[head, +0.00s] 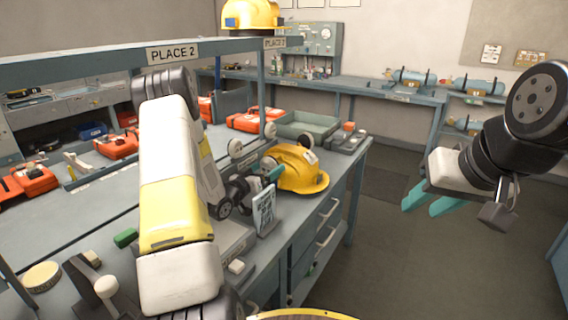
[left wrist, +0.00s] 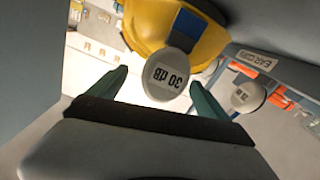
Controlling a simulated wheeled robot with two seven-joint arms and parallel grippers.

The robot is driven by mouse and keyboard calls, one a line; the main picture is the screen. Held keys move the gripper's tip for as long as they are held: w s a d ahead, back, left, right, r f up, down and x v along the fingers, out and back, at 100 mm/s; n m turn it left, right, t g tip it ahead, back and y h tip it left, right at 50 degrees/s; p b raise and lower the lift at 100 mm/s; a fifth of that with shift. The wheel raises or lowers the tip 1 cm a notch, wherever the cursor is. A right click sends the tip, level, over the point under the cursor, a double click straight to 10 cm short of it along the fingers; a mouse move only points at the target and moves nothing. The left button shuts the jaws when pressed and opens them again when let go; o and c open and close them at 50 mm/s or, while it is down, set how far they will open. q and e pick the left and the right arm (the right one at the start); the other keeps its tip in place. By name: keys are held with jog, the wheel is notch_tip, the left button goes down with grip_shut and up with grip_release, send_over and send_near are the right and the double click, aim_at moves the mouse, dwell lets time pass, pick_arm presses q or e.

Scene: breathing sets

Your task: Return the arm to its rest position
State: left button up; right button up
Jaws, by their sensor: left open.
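My left gripper (head: 270,176) is low over the front bench, just left of a yellow helmet (head: 305,172). One teal finger shows there; the rest is partly hidden. In the left wrist view my left gripper (left wrist: 158,88) is open, its two teal fingers apart. A round ear cup (left wrist: 165,76) marked 30 dB appears between them, against the yellow helmet (left wrist: 160,22). I cannot tell whether the fingers touch it. My right gripper (head: 425,200) hangs over the floor at the right, with its teal fingers apart and nothing between them.
A small printed sign (head: 264,210) stands beside my left gripper. A green-grey tray (head: 305,125) and orange cases (head: 255,119) lie behind. Open floor (head: 380,260) lies right of the bench.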

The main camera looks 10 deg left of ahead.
pick_arm(q)
jog(key=shift+s+a, duration=0.2)
jog(key=shift+s, duration=0.45)
jog(key=shift+w+r, duration=0.15)
jog(key=shift+r, duration=0.25)
jog(key=s+d+r+g+y, duration=0.1)
jog(key=s+r+g+y, duration=0.2)
jog(key=r, duration=0.4)
jog(key=s+d+r+g+y, duration=0.1)
jog(key=s+r+g+y, duration=0.15)
jog(key=s+r, duration=0.4)
jog(key=s+d+r+g, duration=0.1)
jog(key=s+d, duration=0.2)
jog(key=s, duration=0.6)
jog(key=s+d+r+g+h, duration=0.1)
jog(key=s+d+r+g, duration=0.1)
jog(key=s, duration=0.7)
jog(key=s+d+r+n+g, duration=0.1)
jog(key=s+d+g, duration=0.1)
jog(key=s, duration=0.7)
jog(key=shift+s+d+r, duration=0.2)
jog(key=shift+d, duration=0.7)
jog(key=shift+h, duration=0.25)
